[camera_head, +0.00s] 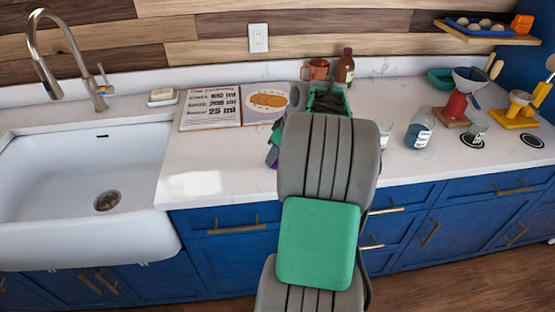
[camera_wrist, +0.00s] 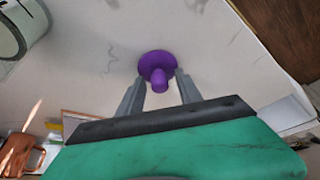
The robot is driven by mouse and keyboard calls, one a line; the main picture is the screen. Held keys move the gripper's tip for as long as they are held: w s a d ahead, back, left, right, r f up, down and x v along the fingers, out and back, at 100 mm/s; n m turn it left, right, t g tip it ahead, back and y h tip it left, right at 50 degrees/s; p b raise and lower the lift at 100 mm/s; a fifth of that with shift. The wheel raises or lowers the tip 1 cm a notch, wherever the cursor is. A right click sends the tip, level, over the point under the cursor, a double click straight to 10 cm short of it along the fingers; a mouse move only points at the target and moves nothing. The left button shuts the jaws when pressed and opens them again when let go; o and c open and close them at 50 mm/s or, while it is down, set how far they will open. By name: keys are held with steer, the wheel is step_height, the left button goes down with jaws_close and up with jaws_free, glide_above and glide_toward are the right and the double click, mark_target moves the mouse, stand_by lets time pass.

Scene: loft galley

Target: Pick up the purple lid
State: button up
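The purple lid (camera_wrist: 152,61) lies on the white counter in the wrist view, a round disc with a raised knob (camera_wrist: 159,82) on it. My gripper (camera_wrist: 160,76) is open, with its two grey fingers on either side of the knob and a gap to each. I cannot tell from this view how high the fingertips are above the counter. In the head view my arm hides most of the gripper and the lid's area. A small purple patch shows left of my arm there, but I cannot tell what it belongs to.
A copper mug (camera_head: 318,69) and brown bottle (camera_head: 347,66) stand behind my arm. An open book (camera_head: 211,108) lies left of it, beyond the sink (camera_head: 80,170). A blue-labelled jar (camera_head: 419,130) and red pour-over stand (camera_head: 455,107) are right. Bare counter lies between book and front edge.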

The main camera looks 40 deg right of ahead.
jaws_close()
stand_by(0.5)
